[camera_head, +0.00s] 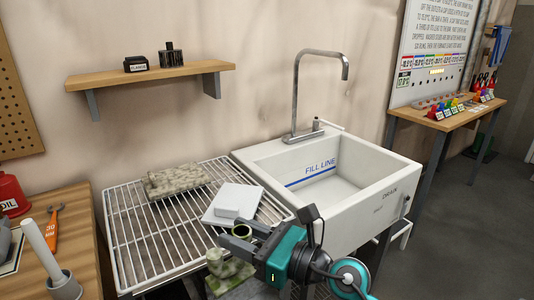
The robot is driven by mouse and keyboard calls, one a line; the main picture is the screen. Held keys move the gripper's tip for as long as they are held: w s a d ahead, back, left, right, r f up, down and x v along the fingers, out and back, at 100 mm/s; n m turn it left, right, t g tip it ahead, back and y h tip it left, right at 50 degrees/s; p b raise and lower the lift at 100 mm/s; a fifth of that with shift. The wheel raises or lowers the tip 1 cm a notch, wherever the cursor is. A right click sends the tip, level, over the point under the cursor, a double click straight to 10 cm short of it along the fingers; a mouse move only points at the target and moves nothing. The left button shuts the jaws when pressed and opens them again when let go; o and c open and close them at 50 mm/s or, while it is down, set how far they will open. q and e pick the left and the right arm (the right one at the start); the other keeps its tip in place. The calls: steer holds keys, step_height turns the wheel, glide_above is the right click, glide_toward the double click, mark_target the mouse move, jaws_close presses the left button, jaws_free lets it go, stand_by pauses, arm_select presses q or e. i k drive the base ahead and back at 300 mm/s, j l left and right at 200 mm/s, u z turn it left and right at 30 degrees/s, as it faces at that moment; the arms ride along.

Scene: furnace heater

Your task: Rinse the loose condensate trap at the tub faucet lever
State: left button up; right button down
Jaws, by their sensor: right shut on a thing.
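My right gripper (232,246) reaches in from the lower right, over the front edge of the wire rack. It is shut on a mottled green-and-cream part (229,268), which looks like the condensate trap. The fingers hide some of it. The part is left of the tub (370,220), outside its rim. The tub is white, with a blue FILL LINE mark inside, and I see no water in it. A tall grey faucet (296,95) stands at its back, its spout over the basin. The small faucet lever (316,124) is at the faucet base. My left gripper is not in view.
The wire rack (125,235) holds a mottled slab (176,180) and a white plate-like piece (233,204). A wooden shelf (150,75) hangs above. A bench (75,260) with an orange wrench (54,228) is at left. The tub basin is clear.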

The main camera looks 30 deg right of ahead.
mark_target(328, 124)
steer(key=i+l, duration=0.15)
steer(key=l, duration=0.25)
steer(key=i+l+z, duration=0.1)
steer(key=l, duration=0.3)
steer(key=i+l, duration=0.25)
steer(key=l, duration=0.15)
steer(key=i+l, duration=0.15)
steer(key=l, duration=0.25)
steer(key=i+l+z, duration=0.1)
steer(key=l, duration=0.3)
steer(key=i, duration=0.05)
